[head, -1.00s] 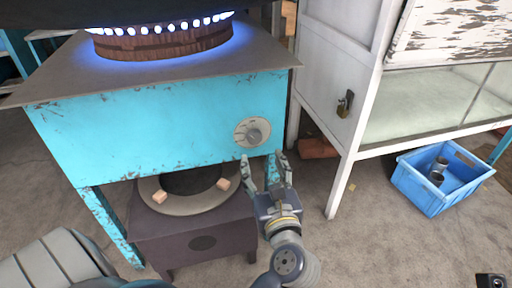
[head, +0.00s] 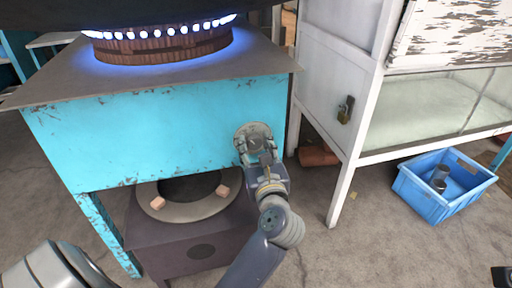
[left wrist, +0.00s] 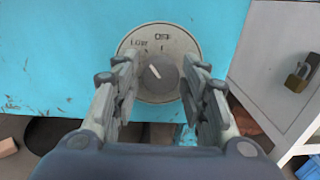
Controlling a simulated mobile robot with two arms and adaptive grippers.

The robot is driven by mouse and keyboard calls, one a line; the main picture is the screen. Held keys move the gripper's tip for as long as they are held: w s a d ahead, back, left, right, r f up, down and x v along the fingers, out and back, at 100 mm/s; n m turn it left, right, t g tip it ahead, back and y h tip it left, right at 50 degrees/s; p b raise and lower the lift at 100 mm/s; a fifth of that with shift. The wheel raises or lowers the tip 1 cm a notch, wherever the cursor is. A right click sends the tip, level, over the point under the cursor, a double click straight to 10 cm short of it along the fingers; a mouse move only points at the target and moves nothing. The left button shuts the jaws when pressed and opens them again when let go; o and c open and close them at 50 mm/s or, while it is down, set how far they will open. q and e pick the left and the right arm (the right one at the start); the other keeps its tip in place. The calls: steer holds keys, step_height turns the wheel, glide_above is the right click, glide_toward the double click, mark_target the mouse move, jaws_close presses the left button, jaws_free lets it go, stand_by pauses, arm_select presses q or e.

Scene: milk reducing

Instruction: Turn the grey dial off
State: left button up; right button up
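The grey dial (left wrist: 157,78) is a round knob with a pale pointer line, on a round cream plate with markings. The line tilts to the upper left. The dial plate (head: 253,131) is on the turquoise front of the stove (head: 160,140), near its right side. My left gripper (left wrist: 158,82) is open, with one finger to each side of the knob; I cannot tell whether either touches it. In the head view my left gripper (head: 257,153) is in front of the dial and covers its lower part. My right gripper is not in view.
A lit burner (head: 160,45) with blue flames is on top of the stove, under a dark vessel. A dark low burner stand (head: 190,235) is below. To the right are a white cabinet (head: 325,90) with a padlock and a blue crate (head: 420,195) holding cups.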

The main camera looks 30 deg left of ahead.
arm_select(q)
steer(key=c, duration=0.4)
